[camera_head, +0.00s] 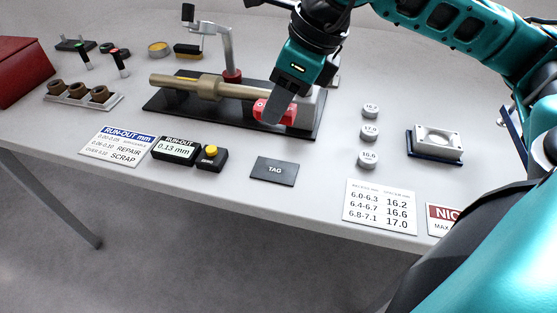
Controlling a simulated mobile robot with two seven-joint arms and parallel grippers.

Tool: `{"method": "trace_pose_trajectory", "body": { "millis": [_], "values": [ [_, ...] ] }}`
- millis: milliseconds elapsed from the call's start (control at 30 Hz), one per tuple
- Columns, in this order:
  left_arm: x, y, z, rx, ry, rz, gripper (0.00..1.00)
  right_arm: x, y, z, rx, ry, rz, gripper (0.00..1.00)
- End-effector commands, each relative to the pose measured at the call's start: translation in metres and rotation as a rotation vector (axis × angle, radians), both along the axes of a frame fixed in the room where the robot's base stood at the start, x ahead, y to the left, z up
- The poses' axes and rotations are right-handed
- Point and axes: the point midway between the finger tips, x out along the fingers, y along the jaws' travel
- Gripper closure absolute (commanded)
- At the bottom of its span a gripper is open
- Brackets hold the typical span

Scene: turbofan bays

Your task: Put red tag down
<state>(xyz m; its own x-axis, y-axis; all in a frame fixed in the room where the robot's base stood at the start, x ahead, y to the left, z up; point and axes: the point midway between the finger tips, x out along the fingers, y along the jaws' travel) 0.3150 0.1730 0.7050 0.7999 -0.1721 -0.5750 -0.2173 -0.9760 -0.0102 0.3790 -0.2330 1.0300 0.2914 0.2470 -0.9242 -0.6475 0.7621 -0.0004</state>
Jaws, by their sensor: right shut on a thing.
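My right gripper (277,108) reaches down from the top right and is shut on the red tag (289,115). A dark finger covers the middle of the tag, so its print is mostly hidden. The tag shows in front of the right end of the brass shaft, over the black fixture plate; I cannot tell whether it touches either. The dark pad marked TAG (275,171) lies flat near the table's front edge, below the gripper in the picture, with nothing on it. My left gripper is not in view.
The shaft (208,86) rests on the black fixture plate (182,110) beside a gauge stand (229,55). A run-out display (176,150) and yellow button (211,153) stand left of the pad. Several round weights (369,133) and a spec card (380,206) are to its right.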

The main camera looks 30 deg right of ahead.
Motion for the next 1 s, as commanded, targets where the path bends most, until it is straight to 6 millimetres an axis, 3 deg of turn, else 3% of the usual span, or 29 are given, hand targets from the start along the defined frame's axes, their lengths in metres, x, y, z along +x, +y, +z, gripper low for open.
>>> {"method": "trace_pose_trajectory", "body": {
  "millis": [100, 300, 467, 733, 1000],
  "values": [
    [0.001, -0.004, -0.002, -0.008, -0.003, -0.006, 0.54, -0.001, 0.000, -0.037, -0.001, 0.006, 0.000, 0.94],
    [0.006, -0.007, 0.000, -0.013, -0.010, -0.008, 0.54, -0.001, 0.000, -0.076, 0.000, 0.002, 0.002, 0.94],
    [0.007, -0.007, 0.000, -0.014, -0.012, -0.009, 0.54, 0.000, 0.000, -0.088, 0.000, 0.000, 0.001, 0.94],
    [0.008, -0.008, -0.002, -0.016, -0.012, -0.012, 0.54, 0.000, 0.000, -0.125, 0.000, 0.002, 0.002, 0.94],
    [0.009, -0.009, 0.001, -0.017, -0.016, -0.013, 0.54, 0.000, 0.000, -0.129, 0.000, -0.001, 0.002, 0.94]
  ]
}}
